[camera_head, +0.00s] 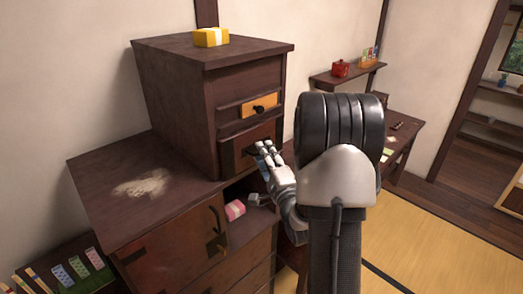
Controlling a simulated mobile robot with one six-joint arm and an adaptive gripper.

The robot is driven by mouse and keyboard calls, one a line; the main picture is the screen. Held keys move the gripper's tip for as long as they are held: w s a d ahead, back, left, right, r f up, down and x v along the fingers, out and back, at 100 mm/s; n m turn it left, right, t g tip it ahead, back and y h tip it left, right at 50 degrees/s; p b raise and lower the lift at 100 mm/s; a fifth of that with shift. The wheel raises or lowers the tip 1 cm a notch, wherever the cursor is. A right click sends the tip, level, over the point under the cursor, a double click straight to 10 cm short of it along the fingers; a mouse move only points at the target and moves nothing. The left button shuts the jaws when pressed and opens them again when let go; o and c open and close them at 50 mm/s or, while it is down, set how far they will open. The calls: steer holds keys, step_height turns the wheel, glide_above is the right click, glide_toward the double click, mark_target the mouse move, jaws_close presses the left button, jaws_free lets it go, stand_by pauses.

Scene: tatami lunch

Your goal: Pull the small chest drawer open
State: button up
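The small dark wooden chest (180,95) stands on a larger, lower cabinet. Its upper drawer (247,107) has a light orange front with a black knob (259,109) and looks closed. A darker lower drawer front (262,134) is below it, partly covered by my gripper. My gripper (265,156) is at this lower front, where a dark knob or handle partly shows by the fingertips. I cannot tell whether the fingers touch or hold it. My own arm hides the right side of the chest's surroundings.
A yellow box (210,37) sits on the chest. The lower cabinet (100,180) has a pale powdery patch on top. An open niche below the chest holds a pink item (235,210). A wall shelf (345,78) and a low table (408,125) stand behind my arm. Tatami floor (440,250) is clear at right.

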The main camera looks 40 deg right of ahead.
steer(key=shift+s, duration=0.1)
steer(key=shift+c, duration=0.4)
jaws_close()
